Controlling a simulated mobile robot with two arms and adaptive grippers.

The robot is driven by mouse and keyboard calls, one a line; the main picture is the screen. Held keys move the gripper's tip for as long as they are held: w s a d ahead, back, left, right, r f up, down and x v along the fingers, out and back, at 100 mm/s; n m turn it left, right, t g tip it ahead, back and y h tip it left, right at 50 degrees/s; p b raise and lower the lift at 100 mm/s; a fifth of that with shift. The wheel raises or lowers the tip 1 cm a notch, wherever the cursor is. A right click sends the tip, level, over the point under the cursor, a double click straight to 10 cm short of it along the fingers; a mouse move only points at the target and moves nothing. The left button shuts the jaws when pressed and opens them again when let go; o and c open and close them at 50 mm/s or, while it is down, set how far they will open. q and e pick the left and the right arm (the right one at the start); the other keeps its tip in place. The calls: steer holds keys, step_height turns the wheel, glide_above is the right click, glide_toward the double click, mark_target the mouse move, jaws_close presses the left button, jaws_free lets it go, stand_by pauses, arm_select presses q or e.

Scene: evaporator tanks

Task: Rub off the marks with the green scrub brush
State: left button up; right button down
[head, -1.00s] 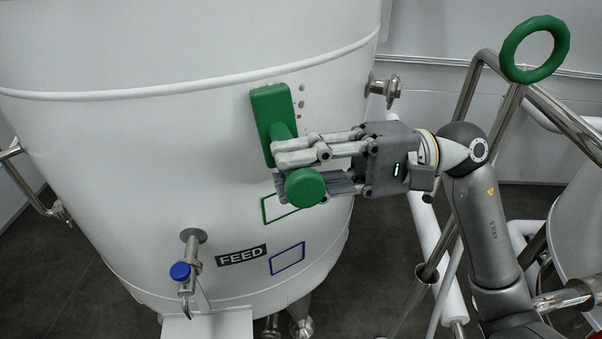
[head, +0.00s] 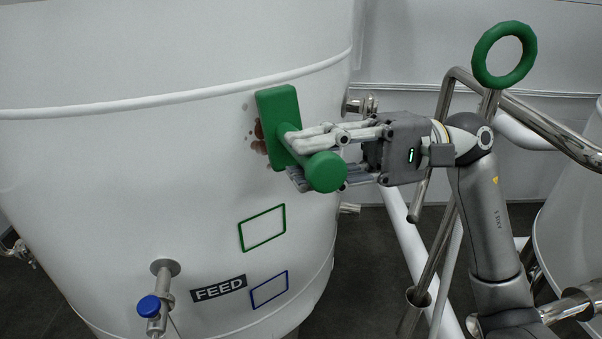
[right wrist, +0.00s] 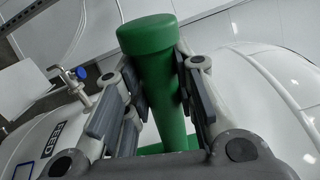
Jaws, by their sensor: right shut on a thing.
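The green scrub brush (head: 278,118) is at the white tank's wall in the head view, its flat block against or very close to the wall. Brown marks (head: 259,134) show on the tank just left of the block, with fainter grey spots above them; the block may hide more. My right gripper (head: 308,160) is shut on the brush handle, whose round end points toward the camera. The handle also shows between the fingers in the right wrist view (right wrist: 158,75). My left gripper is not in view.
The white tank (head: 130,170) carries a green outlined box (head: 262,228), a blue outlined box (head: 269,290), a FEED label (head: 218,288) and a blue-knobbed tap (head: 149,306). A metal fitting (head: 360,106) sticks out at right. Metal rails and a green ring (head: 504,55) stand further right.

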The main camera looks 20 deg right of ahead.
mark_target(342, 178)
steer(key=shift+w+d+b, duration=0.15)
steer(key=shift+d+b, duration=0.1)
steer(key=shift+d, duration=0.25)
steer(key=shift+w+d+b, duration=0.15)
steer(key=shift+d+b, duration=0.05)
steer(key=shift+d, duration=0.3)
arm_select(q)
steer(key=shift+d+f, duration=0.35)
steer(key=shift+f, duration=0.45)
arm_select(e)
steer(key=shift+a, duration=0.1)
steer(key=shift+s+f, duration=0.1)
steer(key=shift+s, duration=0.15)
steer(key=s+b, duration=0.1)
steer(key=s+d+b, duration=0.1)
steer(key=s+b, duration=0.1)
steer(key=s, duration=0.1)
steer(key=shift+d+f, duration=0.1)
steer(key=shift+d, duration=0.2)
arm_select(q)
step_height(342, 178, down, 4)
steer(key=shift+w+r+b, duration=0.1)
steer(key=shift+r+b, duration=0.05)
steer(key=shift+b, duration=0.25)
arm_select(e)
steer(key=shift+s+d+r, duration=0.15)
steer(key=shift+s+r, duration=0.05)
steer(key=shift+s, duration=0.45)
